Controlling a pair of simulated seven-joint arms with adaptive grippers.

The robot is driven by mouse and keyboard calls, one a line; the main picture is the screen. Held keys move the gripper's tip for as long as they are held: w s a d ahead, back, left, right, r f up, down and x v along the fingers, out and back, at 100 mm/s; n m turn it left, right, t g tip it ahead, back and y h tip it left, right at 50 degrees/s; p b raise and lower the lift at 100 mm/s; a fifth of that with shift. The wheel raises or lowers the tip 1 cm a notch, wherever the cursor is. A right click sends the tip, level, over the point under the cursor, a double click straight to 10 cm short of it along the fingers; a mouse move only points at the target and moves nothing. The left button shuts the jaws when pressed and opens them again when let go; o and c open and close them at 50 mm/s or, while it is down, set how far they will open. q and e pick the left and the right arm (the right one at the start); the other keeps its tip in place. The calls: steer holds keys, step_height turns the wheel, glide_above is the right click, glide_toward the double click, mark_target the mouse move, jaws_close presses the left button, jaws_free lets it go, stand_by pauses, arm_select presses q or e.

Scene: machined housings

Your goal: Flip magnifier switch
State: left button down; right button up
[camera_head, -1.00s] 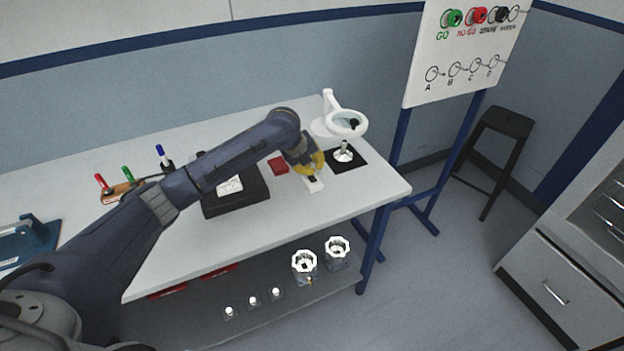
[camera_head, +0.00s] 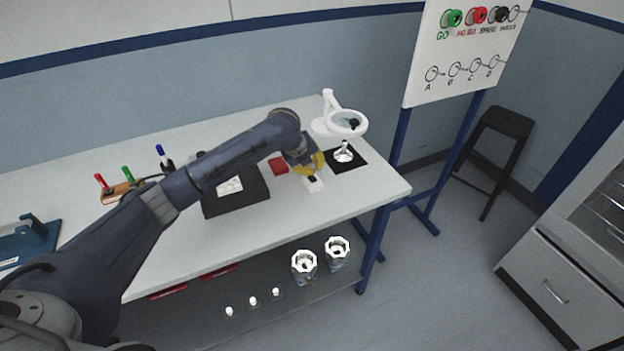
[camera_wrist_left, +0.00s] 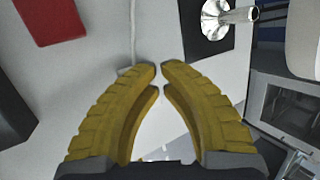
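The white magnifier (camera_head: 346,123) stands at the back right of the bench, its ring lens out over a black mat. A small white switch plate (camera_head: 316,187) with a dark rocker (camera_head: 312,179) lies on the bench in front of it. My left gripper (camera_head: 314,176) is right at the plate, its yellow fingers pointing down by the rocker; contact cannot be made out. In the left wrist view the fingertips (camera_wrist_left: 158,69) are nearly together, with a thin gap and nothing held. The rocker's position is too small to read. My right gripper is out of view.
A shiny metal part (camera_head: 344,152) stands on the black mat (camera_head: 357,163), close to the right of the gripper. A red block (camera_head: 278,165) and a black tray (camera_head: 237,203) lie to the left. The bench's front right corner is clear.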

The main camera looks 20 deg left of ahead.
arm_select(q)
steer(key=shift+f, duration=0.1)
stand_by(0.6)
steer(key=shift+s+f, duration=0.1)
steer(key=shift+f, duration=0.2)
steer(key=shift+s+d+f, duration=0.15)
steer(key=shift+f, duration=0.35)
stand_by(0.8)
steer(key=shift+r, duration=0.1)
steer(key=shift+w+r, duration=0.2)
steer(key=shift+r, duration=0.55)
steer(key=shift+r, duration=0.1)
steer(key=shift+w+a+r, duration=0.15)
steer(key=shift+r, duration=0.65)
steer(key=shift+w+a+r, duration=0.1)
steer(key=shift+a+r, duration=0.1)
steer(key=shift+r, duration=0.6)
steer(key=shift+w+a+r, duration=0.15)
steer(key=shift+r, duration=0.65)
